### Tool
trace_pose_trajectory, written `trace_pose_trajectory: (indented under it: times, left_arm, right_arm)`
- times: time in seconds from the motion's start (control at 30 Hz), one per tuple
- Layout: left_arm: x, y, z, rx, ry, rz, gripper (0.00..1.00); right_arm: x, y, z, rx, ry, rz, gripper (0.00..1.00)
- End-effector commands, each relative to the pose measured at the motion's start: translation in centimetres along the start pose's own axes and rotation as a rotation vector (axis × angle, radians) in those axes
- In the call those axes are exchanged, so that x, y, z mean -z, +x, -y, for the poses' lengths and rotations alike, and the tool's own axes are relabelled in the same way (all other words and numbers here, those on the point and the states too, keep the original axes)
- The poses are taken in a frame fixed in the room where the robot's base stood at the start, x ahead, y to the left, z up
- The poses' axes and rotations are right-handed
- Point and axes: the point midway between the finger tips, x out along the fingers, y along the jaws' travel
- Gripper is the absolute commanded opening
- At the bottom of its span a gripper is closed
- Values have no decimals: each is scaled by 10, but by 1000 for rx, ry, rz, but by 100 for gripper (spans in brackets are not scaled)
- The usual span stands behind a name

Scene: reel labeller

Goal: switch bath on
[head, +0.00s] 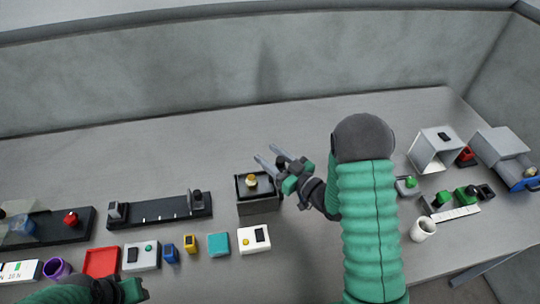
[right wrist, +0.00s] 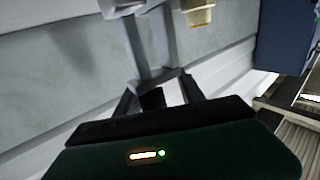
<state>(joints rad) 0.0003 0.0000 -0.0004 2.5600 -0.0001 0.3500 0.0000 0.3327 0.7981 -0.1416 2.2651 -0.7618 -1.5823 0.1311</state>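A dark box with a black top and a yellow knob, which looks like the bath (head: 258,207), stands mid-table in the head view.
Left of the dark box is a long black rail (head: 160,212). In front lie a teal block (head: 218,245), a yellow block, a blue block, a grey button box (head: 141,256) and a red tray (head: 101,263). A white cup (head: 423,230) stands right. The table's back is clear.

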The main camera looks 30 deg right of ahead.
Motion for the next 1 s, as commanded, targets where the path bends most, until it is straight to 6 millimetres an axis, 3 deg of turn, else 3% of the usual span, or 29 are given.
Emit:
trace_pose_trajectory:
  times: [0.03,0.33,1.0]
  left_arm:
    - [0,0,0,0,0,0,36]
    - [0,0,0,0,1,0,36]
    - [0,0,0,0,1,0,36]
  right_arm:
    - [0,0,-1,-1,0,0,39]
    - [0,-1,-2,-4,-1,1,0]
    - [0,-1,-1,-3,-1,0,0]
